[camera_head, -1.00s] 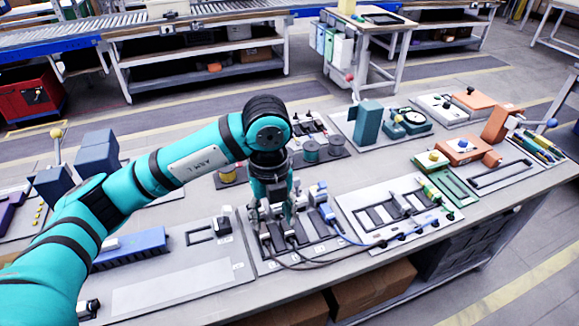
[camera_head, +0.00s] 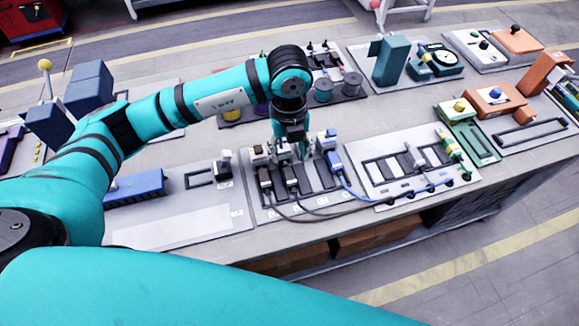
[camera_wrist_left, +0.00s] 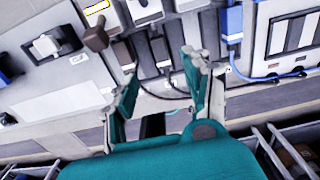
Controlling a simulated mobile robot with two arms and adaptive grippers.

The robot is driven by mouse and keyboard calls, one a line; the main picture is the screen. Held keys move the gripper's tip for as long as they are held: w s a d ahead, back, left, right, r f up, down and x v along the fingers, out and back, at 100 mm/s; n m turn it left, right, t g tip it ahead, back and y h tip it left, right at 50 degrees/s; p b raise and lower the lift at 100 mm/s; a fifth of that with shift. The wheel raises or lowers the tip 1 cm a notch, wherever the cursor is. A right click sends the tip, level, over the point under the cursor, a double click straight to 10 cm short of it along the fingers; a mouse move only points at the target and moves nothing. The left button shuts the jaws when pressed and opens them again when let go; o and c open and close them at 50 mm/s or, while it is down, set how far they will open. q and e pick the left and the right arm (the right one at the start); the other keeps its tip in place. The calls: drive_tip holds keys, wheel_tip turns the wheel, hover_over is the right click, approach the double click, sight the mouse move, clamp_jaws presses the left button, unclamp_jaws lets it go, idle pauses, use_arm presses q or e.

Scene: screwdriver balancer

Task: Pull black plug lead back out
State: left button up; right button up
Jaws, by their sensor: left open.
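A dark plug (camera_head: 291,174) with a dark lead sits on the grey socket board (camera_head: 262,212). A greyer plug (camera_head: 265,178) with its own lead is just left of it, and a blue plug (camera_head: 335,160) with a blue lead is to the right. My left gripper (camera_head: 292,152) points down at the board, close behind the dark plug. In the left wrist view my left gripper (camera_wrist_left: 160,68) has its fingers apart, with plug bodies beyond them and a dark lead (camera_wrist_left: 168,92) crossing the gap. Contact with the dark plug cannot be told. My right gripper is out of view.
A blue block (camera_head: 137,187) and a small switch (camera_head: 223,160) are to the left. Spools (camera_head: 322,90) stand behind my left gripper. The leads run along the table's front.

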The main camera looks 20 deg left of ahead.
sight(291, 178)
use_arm(q)
wheel_tip(291, 178, down, 9)
drive_tip(key=shift+r+p, duration=0.1)
drive_tip(key=shift+p, duration=0.45)
drive_tip(key=shift+f, duration=0.55)
clamp_jaws()
drive_tip(key=c, duration=0.8)
unclamp_jaws()
clamp_jaws()
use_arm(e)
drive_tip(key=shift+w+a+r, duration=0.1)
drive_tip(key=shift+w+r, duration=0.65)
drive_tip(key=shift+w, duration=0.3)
use_arm(q)
drive_tip(key=shift+d, duration=0.1)
drive_tip(key=shift+s+d, duration=0.3)
drive_tip(key=shift+s, duration=0.2)
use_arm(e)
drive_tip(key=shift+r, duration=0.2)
